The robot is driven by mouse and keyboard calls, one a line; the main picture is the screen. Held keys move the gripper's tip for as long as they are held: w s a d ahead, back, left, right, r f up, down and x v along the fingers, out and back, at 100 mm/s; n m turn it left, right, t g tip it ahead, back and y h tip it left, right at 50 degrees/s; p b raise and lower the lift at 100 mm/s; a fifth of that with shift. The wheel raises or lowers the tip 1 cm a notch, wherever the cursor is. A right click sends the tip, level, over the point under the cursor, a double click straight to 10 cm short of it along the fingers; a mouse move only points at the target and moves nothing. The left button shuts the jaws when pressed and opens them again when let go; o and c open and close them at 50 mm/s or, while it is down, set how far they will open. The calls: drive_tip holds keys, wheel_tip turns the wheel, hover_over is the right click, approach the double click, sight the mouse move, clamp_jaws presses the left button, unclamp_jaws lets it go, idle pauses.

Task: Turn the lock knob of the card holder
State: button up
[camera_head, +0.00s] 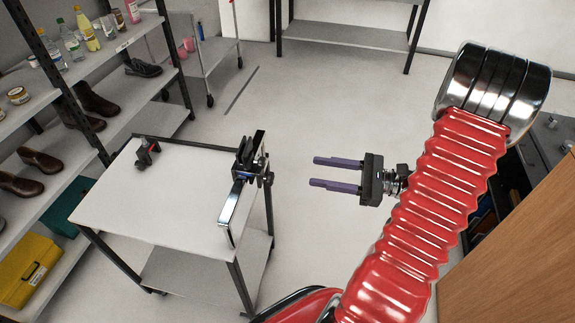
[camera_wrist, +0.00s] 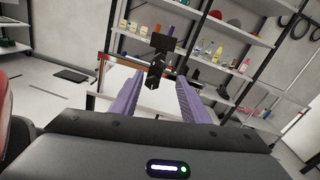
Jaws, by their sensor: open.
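The card holder appears to be the dark device (camera_head: 250,165) at the right edge of the small white table (camera_head: 140,205). It has upright dark plates and a long shiny metal bar (camera_head: 232,205) slanting toward the table's front edge. Its lock knob is too small to tell apart. My gripper (camera_head: 314,172) is open and empty, to the right of the device and apart from it, its two purple fingers pointing left toward it. In the wrist view, the dark device (camera_wrist: 156,72) shows ahead, between the purple fingers of my gripper (camera_wrist: 160,84).
A small dark and red fixture (camera_head: 147,152) sits at the table's back left. Shelves with shoes, bottles and a yellow box (camera_head: 26,270) stand at the left. A grey cart (camera_head: 208,55) is behind. The floor between table and gripper is clear.

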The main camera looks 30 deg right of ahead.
sight(265, 163)
drive_tip(key=shift+s+d+r+m, duration=0.1)
drive_tip(key=shift+s+d+m, duration=0.05)
drive_tip(key=shift+m, duration=1.15)
drive_tip(key=x, duration=1.4)
drive_tip(key=shift+d, duration=0.1)
drive_tip(key=shift+c, duration=0.4)
clamp_jaws()
